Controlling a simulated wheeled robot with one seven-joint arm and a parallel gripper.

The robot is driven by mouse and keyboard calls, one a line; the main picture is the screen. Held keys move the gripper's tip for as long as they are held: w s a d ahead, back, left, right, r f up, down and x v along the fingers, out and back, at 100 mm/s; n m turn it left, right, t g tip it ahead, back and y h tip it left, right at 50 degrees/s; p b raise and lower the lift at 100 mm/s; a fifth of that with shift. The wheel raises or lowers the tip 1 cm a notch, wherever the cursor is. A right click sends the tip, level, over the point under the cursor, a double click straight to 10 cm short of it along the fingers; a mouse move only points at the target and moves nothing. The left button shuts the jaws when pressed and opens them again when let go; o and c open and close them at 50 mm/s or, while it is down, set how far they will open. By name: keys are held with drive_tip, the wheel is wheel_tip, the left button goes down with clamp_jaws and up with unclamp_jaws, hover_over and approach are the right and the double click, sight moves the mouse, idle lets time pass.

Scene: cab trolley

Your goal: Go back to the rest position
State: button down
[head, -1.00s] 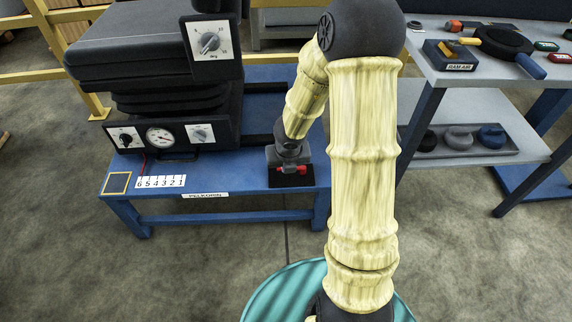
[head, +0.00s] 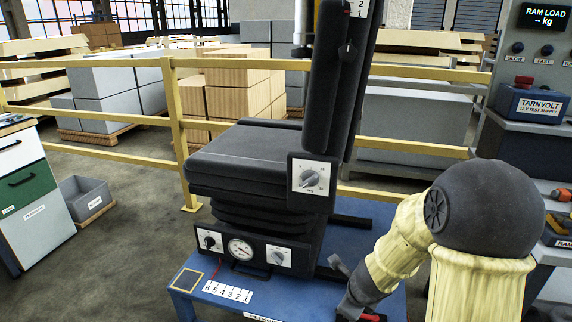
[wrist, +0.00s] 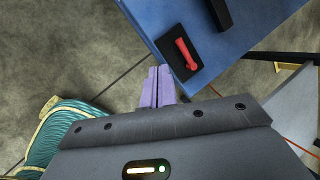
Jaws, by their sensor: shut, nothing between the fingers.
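My gripper (wrist: 158,88) is in the wrist view, its two pale purple fingers together and empty. They point toward the front edge of the blue platform (wrist: 150,12), with bare floor showing just past the tips. A red lever on a black plate (wrist: 187,54) lies on the platform, right of the fingertips and apart from them. In the head view my arm comes in at the lower right and reaches down to the platform by the red lever (head: 372,317). The fingers are hidden there.
A black seat (head: 245,160) with dial panels stands on the blue platform (head: 190,275). A yellow railing (head: 175,125) runs behind it. A grey bench with a power supply (head: 530,103) is at the right. A white and green cabinet (head: 30,195) stands left.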

drive_tip(key=s+r+n+g+p, duration=0.1)
drive_tip(key=s+r+n, duration=0.4)
drive_tip(key=n, duration=0.8)
drive_tip(key=s+r+n+g+p, duration=0.1)
drive_tip(key=s+r+n, duration=0.2)
drive_tip(key=s+n, duration=0.65)
wheel_tip(320, 180, up, 38)
drive_tip(key=w+n+p, duration=0.2)
drive_tip(key=n+p, duration=0.1)
drive_tip(key=p, duration=3.5)
drive_tip(key=shift+a+h, duration=0.3)
